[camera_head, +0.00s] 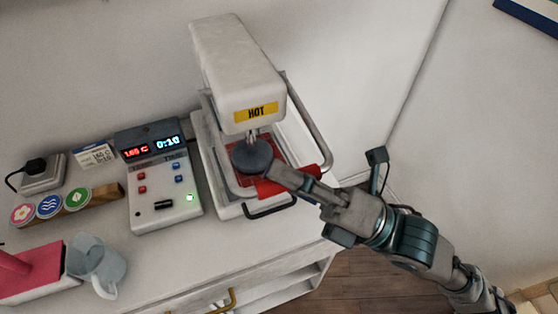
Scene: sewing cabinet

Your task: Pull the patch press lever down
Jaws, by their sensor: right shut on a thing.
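The patch press (240,70) is a white machine with a yellow HOT label on its head. Its round dark plate (252,155) sits low over a red pad (243,176). The lever is a U-shaped metal bar (318,135) with a red grip (267,189) across its front, low and close to the base's front edge. My right gripper (285,179) comes from the lower right and is shut on the red grip, hiding part of it. My left gripper is not in view.
A control box (160,180) with lit displays stands left of the press. Further left are round patches (49,206) on a wooden holder, a clear mug (98,265) and a pink-red object (30,270). A black handle (270,210) juts from the press base. The cabinet edge lies below.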

